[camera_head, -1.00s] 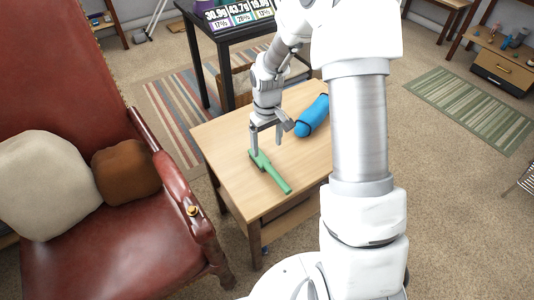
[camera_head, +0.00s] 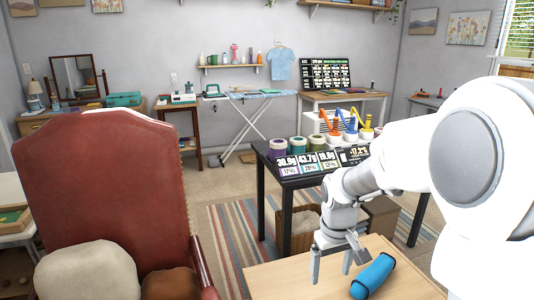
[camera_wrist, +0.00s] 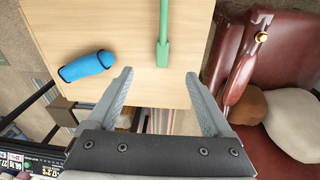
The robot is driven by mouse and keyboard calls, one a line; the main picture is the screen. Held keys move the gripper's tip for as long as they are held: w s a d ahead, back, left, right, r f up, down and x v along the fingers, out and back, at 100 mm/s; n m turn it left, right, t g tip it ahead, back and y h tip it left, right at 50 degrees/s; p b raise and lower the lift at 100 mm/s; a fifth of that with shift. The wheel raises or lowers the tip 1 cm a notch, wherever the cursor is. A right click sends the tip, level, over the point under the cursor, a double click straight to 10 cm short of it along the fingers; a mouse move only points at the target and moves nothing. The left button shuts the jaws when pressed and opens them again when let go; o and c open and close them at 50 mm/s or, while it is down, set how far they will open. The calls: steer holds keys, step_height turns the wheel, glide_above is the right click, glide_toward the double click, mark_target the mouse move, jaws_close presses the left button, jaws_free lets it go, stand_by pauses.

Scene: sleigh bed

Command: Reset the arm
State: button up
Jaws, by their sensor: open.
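My gripper (camera_head: 332,266) is open and empty above a light wooden side table (camera_head: 290,282). In the wrist view my gripper (camera_wrist: 160,85) shows its two fingers spread apart over the table edge, with nothing between the tips. A green long-handled object (camera_wrist: 163,35) lies on the table in the wrist view, beyond the fingertips. It is outside the head view. A blue cylindrical object (camera_head: 373,276) lies on the table right of the gripper. It also shows in the wrist view (camera_wrist: 87,66), left of the green object.
A red leather armchair (camera_head: 100,190) with cushions stands left of the table. A black table (camera_head: 285,185) with price displays and tubs stands behind. A striped rug (camera_head: 228,235) covers the floor between. An ironing board (camera_head: 250,95) stands by the far wall.

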steer(key=s+a+r+m+t+p, duration=0.1)
steer(key=s+r+t+p, duration=0.3)
steer(key=s+r, duration=1.5)
step_height(320, 180, up, 3)
steer(key=m+p, duration=0.1)
steer(key=p, duration=0.2)
steer(key=shift+s+f+m+p, duration=0.2)
steer(key=shift+s+m+p, duration=0.1)
steer(key=shift+m, duration=0.1)
